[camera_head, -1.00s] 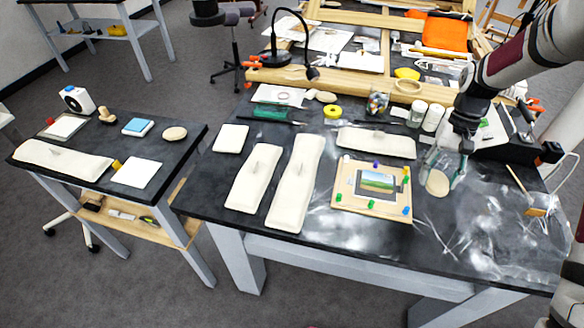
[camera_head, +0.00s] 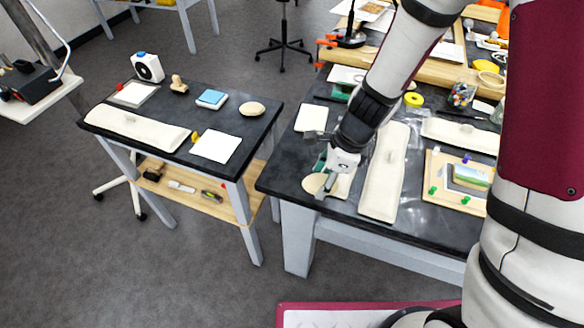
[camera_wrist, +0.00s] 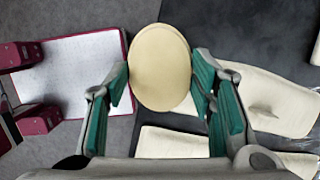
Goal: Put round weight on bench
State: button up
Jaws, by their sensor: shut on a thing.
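My gripper (camera_head: 322,185) is shut on a round weight (camera_head: 313,184), a flat cream disc. In the wrist view, the round weight (camera_wrist: 160,68) sits between the two green finger pads of my gripper (camera_wrist: 161,82). The gripper and disc are over the front left part of the large dark-topped bench (camera_head: 290,180), near its edge. The disc partly overlaps a long cream padded weight there; its exact height above the top cannot be told. A smaller dark-topped table (camera_head: 257,128) stands to the left, with another cream disc (camera_head: 252,108) on it.
Long cream weights (camera_head: 384,172) lie on the large bench, with a framed picture (camera_head: 462,182) on their right. A floor gap separates both tables.

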jog(key=s+d+m, duration=0.2)
jog(key=s+m, duration=0.1)
jog(key=p, duration=0.2)
send_over(292, 168)
jog(key=s+d, duration=0.1)
notch_tip(292, 168, down, 2)
jog(key=shift+d+f+t, duration=0.1)
jog(key=shift+t, duration=0.3)
jog(key=shift+d+p+x, duration=0.15)
jog(key=shift+p+x, duration=0.15)
jog(key=shift+x, duration=0.6)
jog(key=shift+d+p+x, duration=0.1)
jog(key=shift+p+x, duration=0.15)
jog(key=shift+x, duration=0.65)
jog(key=shift+w+f, duration=0.1)
jog(key=shift+f, duration=0.1)
jog(key=o, duration=1.6)
